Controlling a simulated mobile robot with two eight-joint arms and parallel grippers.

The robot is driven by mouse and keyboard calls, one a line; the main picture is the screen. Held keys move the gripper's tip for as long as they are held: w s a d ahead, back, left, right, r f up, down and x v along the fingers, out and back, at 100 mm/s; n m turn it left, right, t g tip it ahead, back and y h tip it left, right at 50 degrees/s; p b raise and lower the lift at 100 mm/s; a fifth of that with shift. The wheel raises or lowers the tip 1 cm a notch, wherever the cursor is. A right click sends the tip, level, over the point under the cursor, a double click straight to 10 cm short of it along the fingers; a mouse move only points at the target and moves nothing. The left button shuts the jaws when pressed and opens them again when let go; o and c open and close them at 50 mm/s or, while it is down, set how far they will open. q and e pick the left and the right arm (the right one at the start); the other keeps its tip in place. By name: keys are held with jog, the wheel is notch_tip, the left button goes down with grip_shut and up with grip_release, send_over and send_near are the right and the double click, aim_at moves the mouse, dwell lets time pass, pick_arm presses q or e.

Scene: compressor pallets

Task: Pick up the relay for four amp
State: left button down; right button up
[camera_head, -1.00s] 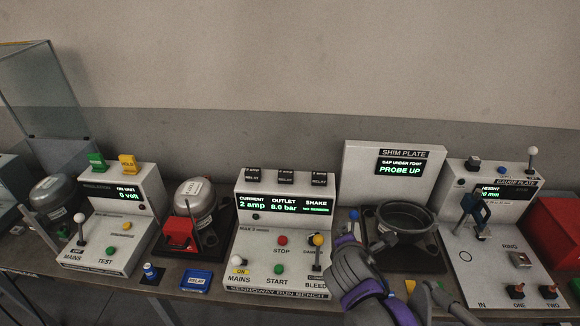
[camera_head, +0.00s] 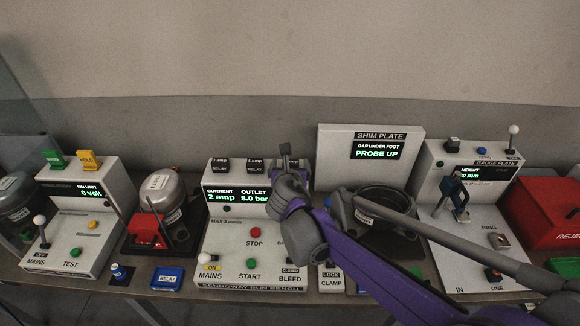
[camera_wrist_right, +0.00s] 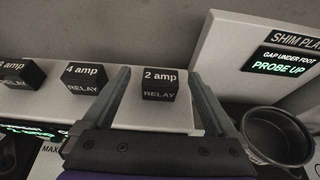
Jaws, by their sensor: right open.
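The 4 amp relay (camera_wrist_right: 83,78) is a small black block, the middle one of three on top of the run bench; in the head view it shows left of my right gripper (camera_head: 287,156). The 2 amp relay (camera_wrist_right: 159,84) is to its right. In the wrist view my right gripper (camera_wrist_right: 159,76) is open, its fingers appearing on either side of the 2 amp relay; I cannot tell whether they touch it. The left finger appears between the two relays. A third relay (camera_wrist_right: 20,73) is at the left, its number partly cut off. My left gripper is not in view.
The run bench (camera_head: 225,238) reads 2 amp and 8.0 bar, with buttons and levers on its front. The shim plate panel (camera_head: 405,150) and a dark round pot (camera_wrist_right: 278,135) stand to its right. A blue relay tray (camera_head: 167,277) lies at the front left.

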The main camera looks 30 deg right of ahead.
aim_at(291, 161)
jog(key=x, duration=0.5)
jog(key=shift+d+f, duration=0.1)
jog(key=shift+f, duration=0.05)
jog(key=shift+c, duration=0.6)
jog(key=c, duration=1.3)
jog(key=shift+c, duration=0.2)
